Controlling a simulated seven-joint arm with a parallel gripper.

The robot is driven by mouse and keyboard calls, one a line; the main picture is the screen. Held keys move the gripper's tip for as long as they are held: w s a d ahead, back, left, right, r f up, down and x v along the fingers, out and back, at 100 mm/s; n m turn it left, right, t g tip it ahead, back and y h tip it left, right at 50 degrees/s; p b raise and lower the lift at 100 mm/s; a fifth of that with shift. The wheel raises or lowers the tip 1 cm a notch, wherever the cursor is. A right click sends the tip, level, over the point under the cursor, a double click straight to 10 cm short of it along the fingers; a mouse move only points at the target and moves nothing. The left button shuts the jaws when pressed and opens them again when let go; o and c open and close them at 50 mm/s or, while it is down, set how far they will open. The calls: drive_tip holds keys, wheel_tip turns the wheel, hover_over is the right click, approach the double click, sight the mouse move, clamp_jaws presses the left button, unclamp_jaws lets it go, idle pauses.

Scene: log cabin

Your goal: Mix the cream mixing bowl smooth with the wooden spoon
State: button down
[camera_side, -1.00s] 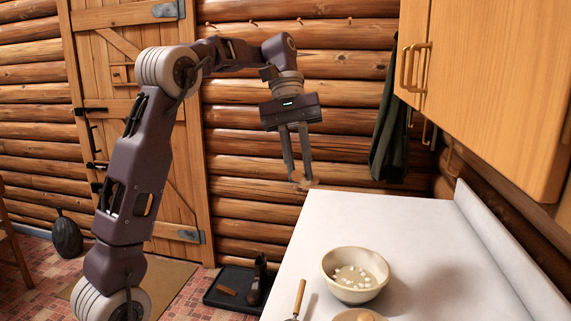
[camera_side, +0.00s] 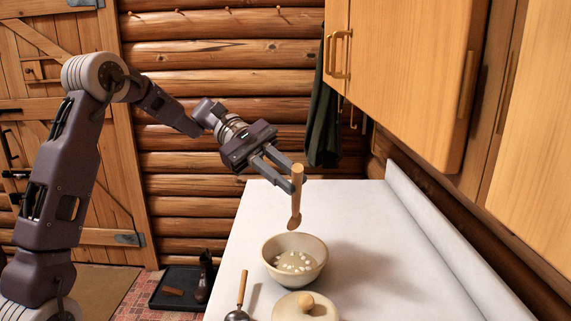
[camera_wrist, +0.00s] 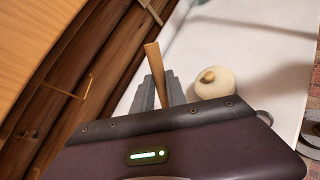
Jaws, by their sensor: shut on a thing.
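The cream mixing bowl (camera_side: 295,262) stands on the white counter, with pale batter and several white lumps in it. My gripper (camera_side: 294,175) is shut on the wooden spoon (camera_side: 296,200) near the top of its handle. The spoon hangs almost upright, head down, above the bowl's rear rim and apart from it. In the wrist view the spoon's handle (camera_wrist: 155,62) rises between the fingers. The bowl does not show clearly in the wrist view.
A round cream lid with a wooden knob (camera_side: 303,308) lies in front of the bowl; it also shows in the wrist view (camera_wrist: 215,84). A wooden-handled utensil (camera_side: 241,290) lies left of it. Wooden cupboards (camera_side: 420,75) hang above the right side. The counter (camera_side: 350,215) is clear behind and right.

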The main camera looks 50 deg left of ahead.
drive_tip(key=s+d+f, duration=0.4)
drive_tip(key=w+a+f, duration=0.4)
drive_tip(key=f, duration=0.3)
idle(0.3)
idle(0.4)
